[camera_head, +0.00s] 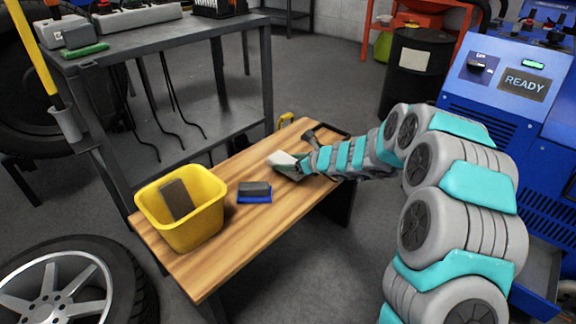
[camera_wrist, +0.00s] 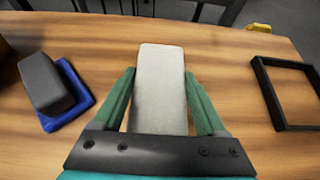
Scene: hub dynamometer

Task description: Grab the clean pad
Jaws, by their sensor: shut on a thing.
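The clean pad is a pale grey-white block (camera_wrist: 161,85). In the wrist view it lies between the two green fingers of my gripper (camera_wrist: 162,100), which are shut on its sides. In the head view the white pad (camera_head: 284,159) shows at the end of my arm, at my gripper (camera_head: 300,164), over the middle of the wooden bench. I cannot tell whether the pad touches the bench top.
A dark grey pad (camera_head: 254,188) sits on a blue tray (camera_head: 255,200). A yellow bin (camera_head: 205,228) at the bench's near left holds another dark pad (camera_head: 177,199). An empty black frame (camera_wrist: 270,92) lies right of my gripper. Bare wood (camera_head: 232,247) shows at the front.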

